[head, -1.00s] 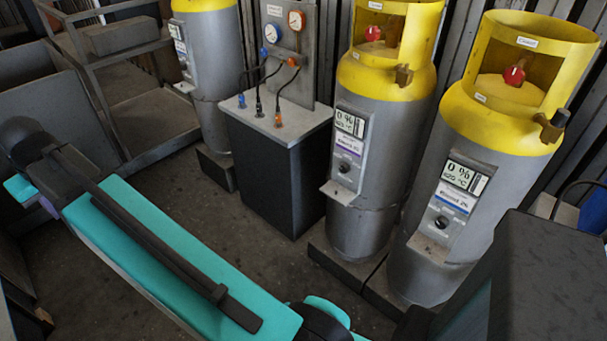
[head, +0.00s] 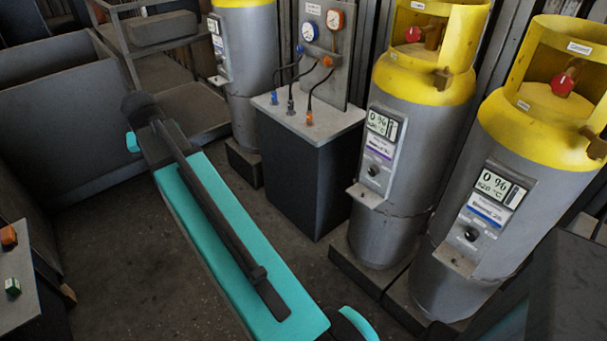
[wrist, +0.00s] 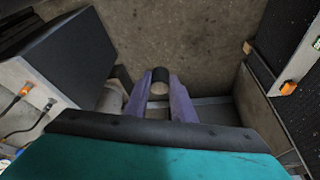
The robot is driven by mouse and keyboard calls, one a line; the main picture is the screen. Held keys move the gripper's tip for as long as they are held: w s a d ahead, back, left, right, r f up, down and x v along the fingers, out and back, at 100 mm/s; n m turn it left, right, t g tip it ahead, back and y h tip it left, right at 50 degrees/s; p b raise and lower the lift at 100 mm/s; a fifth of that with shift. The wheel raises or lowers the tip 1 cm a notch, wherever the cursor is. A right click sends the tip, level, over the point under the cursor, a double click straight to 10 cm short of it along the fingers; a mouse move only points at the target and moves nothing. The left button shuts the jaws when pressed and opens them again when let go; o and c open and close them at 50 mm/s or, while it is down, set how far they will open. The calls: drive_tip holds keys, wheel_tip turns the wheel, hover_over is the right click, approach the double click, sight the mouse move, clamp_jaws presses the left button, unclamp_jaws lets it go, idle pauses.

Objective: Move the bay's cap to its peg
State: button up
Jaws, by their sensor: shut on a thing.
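My gripper (wrist: 160,98) shows in the wrist view as two purple fingers shut on a small dark cylindrical cap (wrist: 160,75). The cap is held at the fingertips, above the concrete floor and apart from other things. In the head view my arm reaches to the upper left, and its links hide the gripper and the cap. The middle grey and yellow cylinder (head: 405,150) has a bare brass outlet (head: 443,78). The right cylinder (head: 540,120) has its outlet at the picture's edge. I cannot make out a peg.
A dark cabinet (head: 308,175) with gauges and hoses stands between cylinders. A grey top (head: 15,265) at the lower left carries an orange block (head: 8,236) and a green one (head: 12,287). A grey bin (head: 60,115) and a metal rack (head: 190,105) stand behind. Open floor lies between.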

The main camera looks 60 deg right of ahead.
drive_tip(key=s+d+f+m+g+h+b, duration=0.1)
drive_tip(key=s+d+f+m, duration=0.3)
drive_tip(key=d, duration=0.5)
drive_tip(key=s+d+f+m+g+b, duration=0.1)
drive_tip(key=s+d+f+m, duration=0.15)
drive_tip(key=s+d, duration=0.5)
drive_tip(key=s+d+f+m+g+h+b, duration=0.1)
drive_tip(key=s+d+f+m, duration=0.25)
drive_tip(key=d, duration=0.75)
drive_tip(key=s+d+f+m+g, duration=0.1)
drive_tip(key=s+d+f+m, duration=0.1)
drive_tip(key=s+d, duration=0.4)
drive_tip(key=s+d+f+m+g+y+b, duration=0.1)
drive_tip(key=s+d+f+m, duration=0.2)
drive_tip(key=s, duration=0.9)
drive_tip(key=s+d+f+m+g+b, duration=0.1)
drive_tip(key=s+d+f+m+g, duration=0.1)
drive_tip(key=s+d+m, duration=0.4)
drive_tip(key=s+d+f, duration=0.1)
drive_tip(key=s+d, duration=0.2)
drive_tip(key=shift+d, duration=0.35)
drive_tip(key=shift+s+f, duration=0.1)
drive_tip(key=shift+f, duration=0.1)
drive_tip(key=shift+f+b, duration=1.35)
drive_tip(key=shift+f, duration=0.7)
drive_tip(key=shift+f+b, duration=0.75)
drive_tip(key=shift+f, duration=0.75)
